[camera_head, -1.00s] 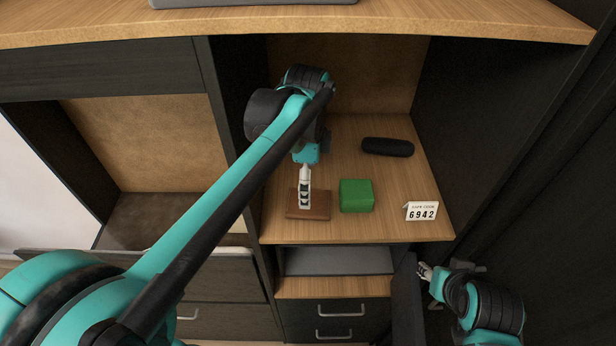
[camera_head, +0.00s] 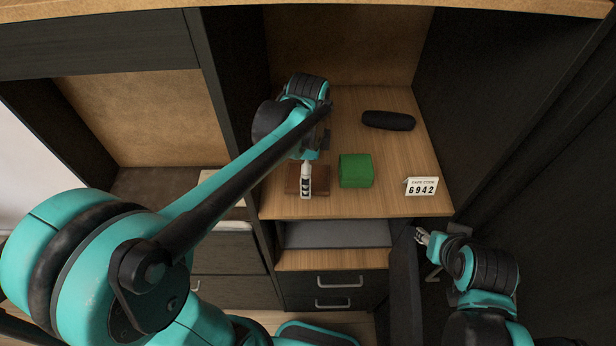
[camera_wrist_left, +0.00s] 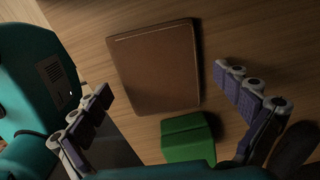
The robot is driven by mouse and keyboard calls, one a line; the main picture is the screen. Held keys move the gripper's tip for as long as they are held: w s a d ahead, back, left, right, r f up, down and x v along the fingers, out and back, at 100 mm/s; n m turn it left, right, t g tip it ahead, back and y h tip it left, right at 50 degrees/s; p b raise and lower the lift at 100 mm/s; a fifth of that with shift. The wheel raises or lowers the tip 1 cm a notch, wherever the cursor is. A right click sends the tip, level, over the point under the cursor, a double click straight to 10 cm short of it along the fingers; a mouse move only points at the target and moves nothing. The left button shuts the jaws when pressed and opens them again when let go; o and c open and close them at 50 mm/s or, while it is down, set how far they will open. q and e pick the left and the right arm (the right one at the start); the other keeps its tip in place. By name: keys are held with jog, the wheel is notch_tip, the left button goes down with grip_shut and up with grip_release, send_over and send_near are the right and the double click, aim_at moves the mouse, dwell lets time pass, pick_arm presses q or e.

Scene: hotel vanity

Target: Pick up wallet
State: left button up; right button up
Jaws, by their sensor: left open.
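The brown wallet (camera_head: 291,186) lies flat on the wooden shelf, left of the green box. In the left wrist view the wallet (camera_wrist_left: 156,68) is fully visible, lying between and beyond the two fingers. My left gripper (camera_head: 306,190) is over the wallet, pointing down, and hides part of it in the head view. In the left wrist view my left gripper (camera_wrist_left: 172,112) is open and empty, its fingers wide apart. My right gripper (camera_head: 422,237) is at the lower right, outside the shelf, beside a dark door panel. Its jaw state is too small to tell.
A green box (camera_head: 356,171) stands right beside the wallet; it also shows in the left wrist view (camera_wrist_left: 187,139). A black case (camera_head: 388,120) lies behind it. A white card reading 6942 (camera_head: 421,187) stands at the right front. Dark side walls bound the shelf (camera_head: 345,205).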

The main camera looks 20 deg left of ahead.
pick_arm(q)
jog(key=shift+c, duration=0.3)
jog(key=c, duration=1.1)
jog(key=shift+r, duration=0.1)
jog(key=shift+r, duration=0.3)
jog(key=r, duration=0.2)
jog(key=d+r, duration=0.1)
jog(key=r, duration=0.1)
jog(key=shift+s+b, duration=0.3)
jog(key=shift+s, duration=0.1)
jog(key=s+d+r, duration=0.4)
jog(key=d, duration=0.1)
jog(key=s+d+r, duration=0.2)
jog(key=d, duration=0.1)
jog(key=shift+d+r+b, duration=0.15)
jog(key=shift+d+b, duration=0.1)
jog(key=shift+b, duration=0.15)
